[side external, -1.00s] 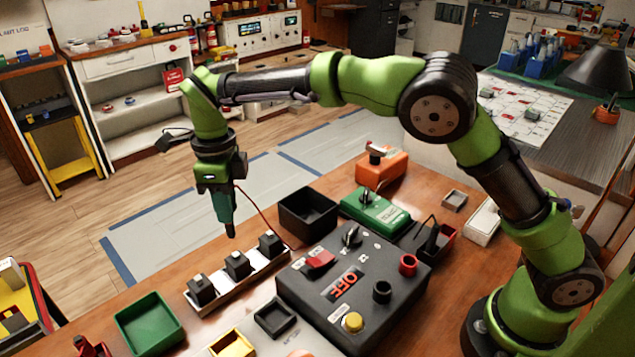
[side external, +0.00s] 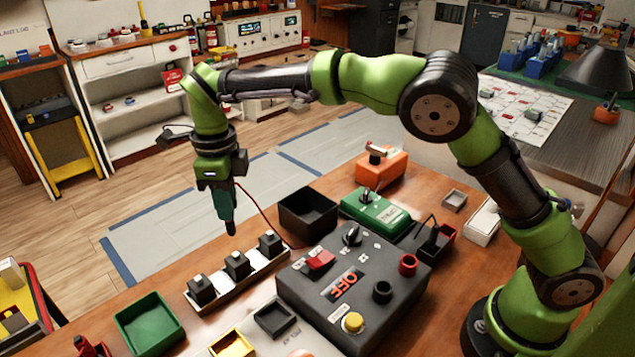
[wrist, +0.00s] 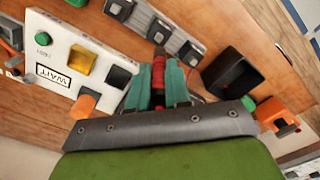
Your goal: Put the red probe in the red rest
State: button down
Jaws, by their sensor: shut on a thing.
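My gripper (side external: 229,212) hangs over the row of black breakers, left of the grey panel box. In the wrist view its teal fingers (wrist: 158,88) are shut on the red probe (wrist: 158,72), whose dark end points away from my wrist. In the side view the fingers hide most of the probe; its dark tip (side external: 231,229) shows below them, above the breakers. A thin red lead runs from it toward the box. A red, round, open-topped holder (side external: 408,264), which looks like the red rest, stands on the box's right part, empty as far as I see.
The grey panel box (side external: 320,318) carries a black round holder (side external: 382,291), a red switch (side external: 319,261) and a yellow button (side external: 352,322). Behind it are a black bin (side external: 308,212), a green meter (side external: 375,210) and a red tray (side external: 446,246) with a black probe-like thing. A green tray (side external: 150,322) lies front left.

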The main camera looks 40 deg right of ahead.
jog(key=w+d+r+m, duration=0.2)
jog(key=d+r, duration=0.1)
jog(key=d, duration=0.4)
jog(key=s+d+r+m, duration=0.1)
jog(key=s+d+m, duration=0.15)
jog(key=d, duration=0.55)
jog(key=s+d+r+m, duration=0.1)
jog(key=s+d, duration=0.3)
jog(key=d, duration=0.4)
jog(key=s+d+r+m, duration=0.1)
jog(key=s+d, duration=0.3)
jog(key=d, duration=0.5)
jog(key=s+d+f+m, duration=0.1)
jog(key=s+d+f, duration=0.15)
jog(key=s, duration=0.45)
jog(key=s+d+f+m, duration=0.1)
jog(key=s+d, duration=0.3)
jog(key=s, duration=0.2)
jog(key=shift+n, duration=0.45)
jog(key=shift+s+a+f, duration=0.15)
jog(key=shift+s+f, duration=0.55)
jog(key=shift+f, duration=1.65)
jog(key=shift+s+a+f, duration=0.1)
jog(key=shift+s+f, duration=0.55)
jog(key=shift+f, duration=1.65)
jog(key=shift+s+a+f, duration=0.15)
jog(key=shift+s+f, duration=0.55)
jog(key=shift+f, duration=1.65)
